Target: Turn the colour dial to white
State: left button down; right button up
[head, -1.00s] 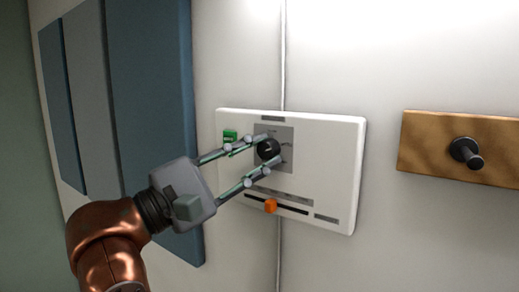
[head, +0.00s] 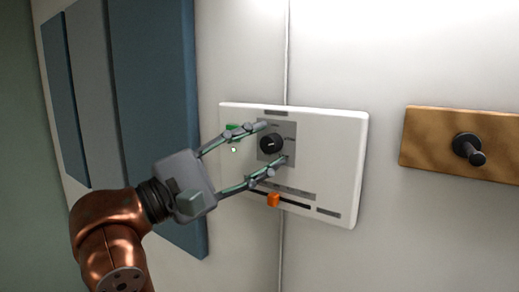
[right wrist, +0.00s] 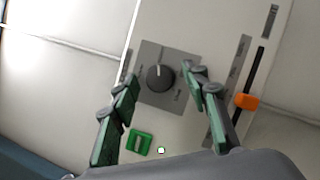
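The colour dial (head: 271,144) is a round black knob on a grey square plate (head: 290,157) of a white wall panel (head: 335,165). In the right wrist view the dial (right wrist: 160,78) has a pale pointer line toward the top of the picture. Small labels surround it, too small to read. My right gripper (head: 276,142) is open, its fingertips on either side of the dial with visible gaps. The right wrist view also shows the open right gripper (right wrist: 160,73) with both fingers apart from the dial. My left gripper is not in view.
A green switch (right wrist: 139,142) with a small white light (right wrist: 161,150) and an orange slider (head: 273,200) sit on the panel close to the fingers. Blue-grey boards (head: 150,110) hang left.

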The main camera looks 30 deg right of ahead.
jog(key=shift+a, duration=0.1)
jog(key=v, duration=1.1)
jog(key=shift+a, duration=0.45)
jog(key=shift+f, duration=0.1)
